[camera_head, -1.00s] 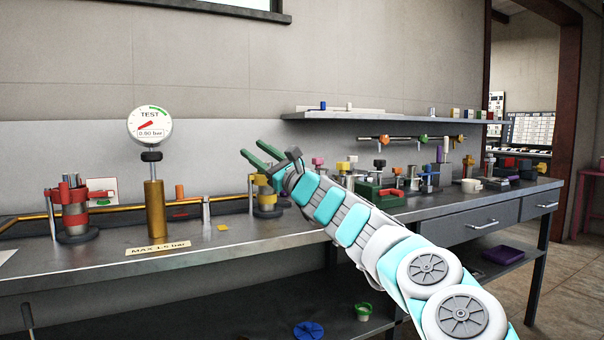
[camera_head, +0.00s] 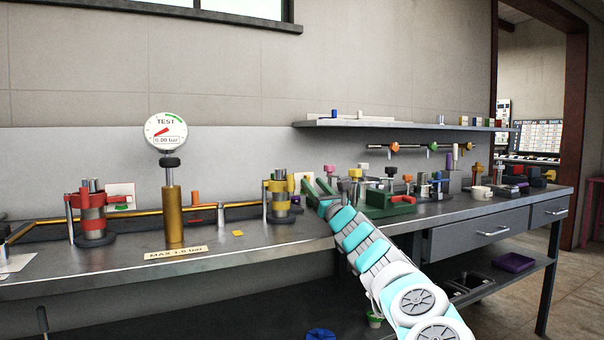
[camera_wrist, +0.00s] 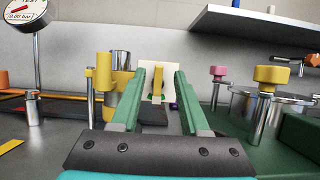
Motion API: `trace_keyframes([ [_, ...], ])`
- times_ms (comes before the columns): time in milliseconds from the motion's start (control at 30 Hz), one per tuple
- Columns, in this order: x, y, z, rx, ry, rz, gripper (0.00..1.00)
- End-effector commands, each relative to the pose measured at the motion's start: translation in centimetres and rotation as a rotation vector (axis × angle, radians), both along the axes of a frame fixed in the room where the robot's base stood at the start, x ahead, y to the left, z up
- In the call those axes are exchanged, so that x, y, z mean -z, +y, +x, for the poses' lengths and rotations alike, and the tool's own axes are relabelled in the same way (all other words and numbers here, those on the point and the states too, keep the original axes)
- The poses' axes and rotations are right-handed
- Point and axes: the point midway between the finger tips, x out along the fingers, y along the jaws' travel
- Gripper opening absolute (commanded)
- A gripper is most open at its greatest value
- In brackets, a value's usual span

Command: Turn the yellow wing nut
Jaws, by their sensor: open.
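In the wrist view the yellow wing nut (camera_wrist: 157,82) stands as an upright yellow bar in front of a pale square plate (camera_wrist: 147,68). It shows between the two green fingers of my gripper (camera_wrist: 160,76), which are apart and empty. It appears beyond the fingertips; the exact gap is hard to judge. In the head view my gripper (camera_head: 314,187) is just right of the yellow-banded cylinder stand (camera_head: 280,198), low over the bench. There the wing nut is too small and crowded by the fingers to make out clearly.
The yellow-banded stand (camera_wrist: 112,80) is close left of my fingers. A yellow knob on a metal post (camera_wrist: 268,90) and a pink knob (camera_wrist: 217,72) are close right. A shelf (camera_head: 400,124) overhangs the bench. The test gauge (camera_head: 166,132) and red-banded stand (camera_head: 91,215) are further left.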

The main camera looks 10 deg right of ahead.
Motion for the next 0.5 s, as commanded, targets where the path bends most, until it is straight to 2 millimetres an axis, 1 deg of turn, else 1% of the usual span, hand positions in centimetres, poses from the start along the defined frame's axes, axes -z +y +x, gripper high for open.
trace_keyframes([
  [500, -1.1, 0.8, 2.4, 0.003, 0.0, -0.008, 0.45],
])
